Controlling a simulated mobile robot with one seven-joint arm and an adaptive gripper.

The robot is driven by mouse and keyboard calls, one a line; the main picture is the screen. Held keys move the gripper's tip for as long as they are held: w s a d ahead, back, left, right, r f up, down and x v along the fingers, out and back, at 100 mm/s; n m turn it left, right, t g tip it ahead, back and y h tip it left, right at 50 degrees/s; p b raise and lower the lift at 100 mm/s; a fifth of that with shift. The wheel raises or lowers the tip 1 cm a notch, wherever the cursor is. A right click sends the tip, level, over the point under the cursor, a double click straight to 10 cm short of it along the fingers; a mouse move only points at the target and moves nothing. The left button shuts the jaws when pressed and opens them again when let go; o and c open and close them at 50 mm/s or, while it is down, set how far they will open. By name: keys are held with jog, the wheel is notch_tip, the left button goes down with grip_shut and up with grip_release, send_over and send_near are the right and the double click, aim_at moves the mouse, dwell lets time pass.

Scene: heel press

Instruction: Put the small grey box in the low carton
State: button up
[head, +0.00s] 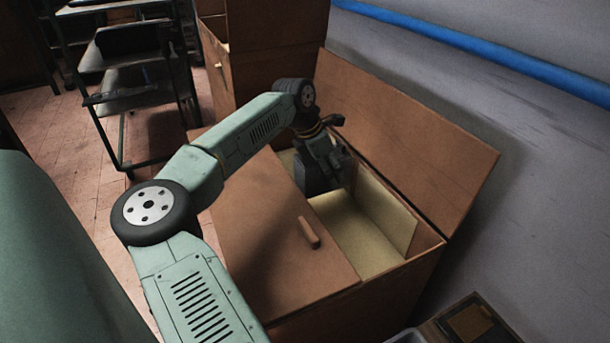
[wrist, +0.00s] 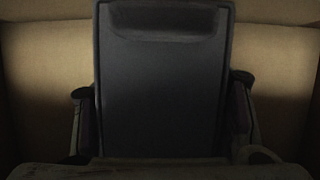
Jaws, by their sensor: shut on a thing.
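The small grey box (wrist: 160,90) fills the middle of the wrist view, dark and upright, with a finger on each side. In the head view the box (head: 316,174) shows as a dark block under my gripper (head: 325,160). My gripper is shut on it. The low carton (head: 300,292) is brown with a pale yellow inside. My gripper and the box are at the opening of the carton, toward its far part. Pale tan walls show on both sides of the box in the wrist view. I cannot tell whether the box touches the carton's floor.
A brown flap with a small wooden handle (head: 309,232) covers the carton's left part. A tall flap (head: 415,150) stands up along the right side. A taller brown carton (head: 275,60) stands behind. A dark shelf rack (head: 140,90) is at the back left. The wall is on the right.

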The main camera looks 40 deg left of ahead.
aim_at(308, 159)
notch_tip(308, 159, down, 9)
jog(key=shift+f+p, duration=0.1)
jog(key=shift+p, duration=0.35)
jog(key=o, duration=1.4)
jog(key=b+v, duration=0.1)
jog(key=v, duration=1.1)
